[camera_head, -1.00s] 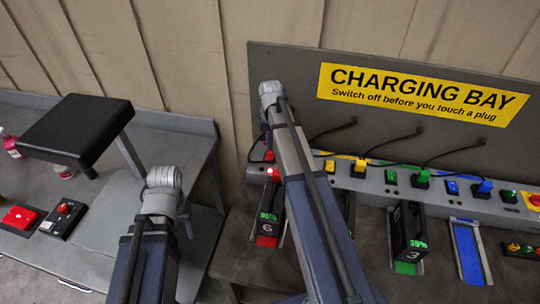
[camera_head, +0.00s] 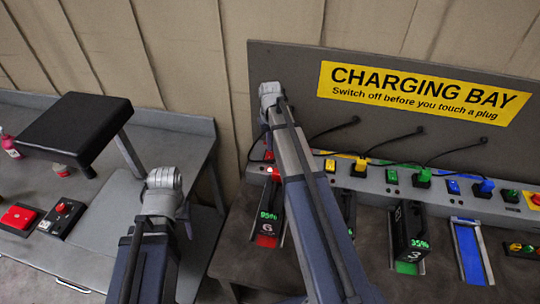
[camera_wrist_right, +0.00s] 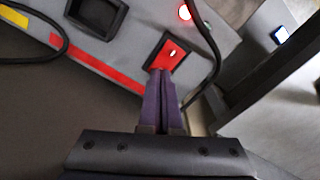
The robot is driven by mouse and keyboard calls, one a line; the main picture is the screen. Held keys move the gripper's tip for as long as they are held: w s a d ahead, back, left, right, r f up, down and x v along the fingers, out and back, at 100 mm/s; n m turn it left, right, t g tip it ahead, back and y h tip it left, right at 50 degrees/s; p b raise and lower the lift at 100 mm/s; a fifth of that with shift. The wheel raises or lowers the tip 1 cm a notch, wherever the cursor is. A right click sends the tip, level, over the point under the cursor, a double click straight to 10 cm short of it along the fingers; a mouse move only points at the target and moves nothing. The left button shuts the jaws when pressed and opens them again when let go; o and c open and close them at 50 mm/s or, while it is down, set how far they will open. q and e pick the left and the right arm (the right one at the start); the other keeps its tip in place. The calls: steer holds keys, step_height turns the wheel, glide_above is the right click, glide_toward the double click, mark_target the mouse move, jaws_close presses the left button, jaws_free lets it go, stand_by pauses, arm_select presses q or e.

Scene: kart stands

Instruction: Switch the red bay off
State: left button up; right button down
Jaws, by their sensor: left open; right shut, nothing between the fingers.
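The red switch (camera_wrist_right: 173,53) sits in a black frame on the grey console in the right wrist view. My right gripper (camera_wrist_right: 161,73) is shut and empty, its fingertips at the near edge of that switch; I cannot tell whether they press on it. A red lamp (camera_wrist_right: 185,12) glows just beyond the switch. In the head view a red part (camera_head: 269,155) shows beside my right arm, which hides much of the red bay. A black battery (camera_head: 270,218) reading 95% and 6 stands there over a red base. My left gripper is not visible; only its arm shows.
A black cable (camera_wrist_right: 208,38) hangs right of the switch, and a black recess (camera_wrist_right: 94,17) lies left. A table with a black raised platform (camera_head: 76,128) stands left.

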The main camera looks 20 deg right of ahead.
steer(key=shift+f+b, duration=0.5)
steer(key=shift+f, duration=0.05)
steer(key=shift+r, duration=0.2)
step_height(320, 180, up, 7)
steer(key=p, duration=0.7)
steer(key=shift+f, duration=0.1)
stand_by(0.4)
steer(key=shift+s+a+f, duration=0.1)
steer(key=shift+s+a, duration=0.05)
steer(key=shift+a, duration=0.15)
steer(key=s+a+f+n+b, duration=0.2)
steer(key=s+a, duration=0.8)
steer(key=a, duration=0.2)
steer(key=s+a+f+n+h+b, duration=0.1)
steer(key=s+a+f+n+b, duration=0.1)
steer(key=s+a, duration=0.8)
steer(key=shift+s+a+f+n+b, duration=0.35)
steer(key=shift+a+n, duration=0.25)
steer(key=shift+a, duration=0.55)
